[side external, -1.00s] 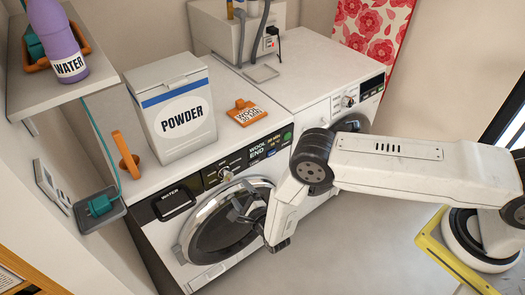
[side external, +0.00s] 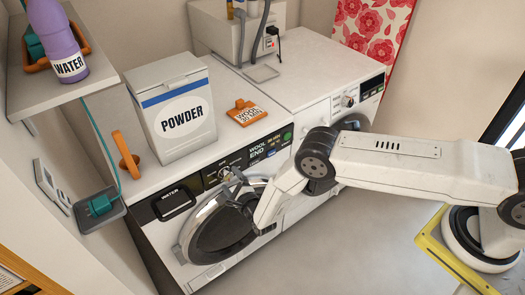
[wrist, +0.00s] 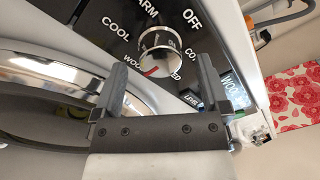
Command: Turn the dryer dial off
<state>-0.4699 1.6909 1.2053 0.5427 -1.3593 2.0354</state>
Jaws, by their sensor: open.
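The dial (wrist: 160,48) is a round silver knob on a black panel, with OFF, COOL, WARM and WOOL among the labels around it. Its red mark (wrist: 151,71) points down and slightly left, near the WOOL label, away from OFF at upper right. In the wrist view, my gripper (wrist: 160,62) is open, one finger on each side of the dial's lower part. I cannot tell whether either finger touches it.
The front machine's chrome-rimmed door (side external: 190,240) lies just below the panel. A powder box (side external: 170,110), an orange tag (side external: 245,112) and an orange ring-shaped object (side external: 126,158) are on its top. A second machine (side external: 340,75) stands behind. Floor in front is clear.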

